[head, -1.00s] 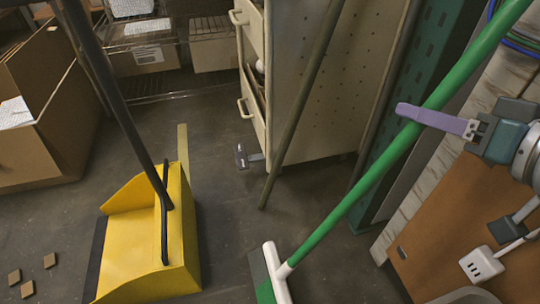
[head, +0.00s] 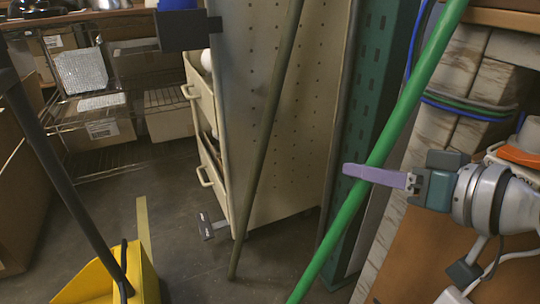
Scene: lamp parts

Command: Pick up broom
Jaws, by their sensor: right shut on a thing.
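The broom's green handle (head: 413,92) runs diagonally across the right half of the head view, from the top edge down to the bottom edge. The broom's head is out of frame. My right gripper (head: 374,174), with lavender fingers, comes in from the right and is shut around the handle. One finger crosses the handle, with its tip to the left. My left gripper is not in view.
A beige drawer cart (head: 285,130) and a thin brown pole (head: 265,135) stand mid-view. A green metal post (head: 365,110) rises behind the broom. Floor shows between dustpan and cart.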

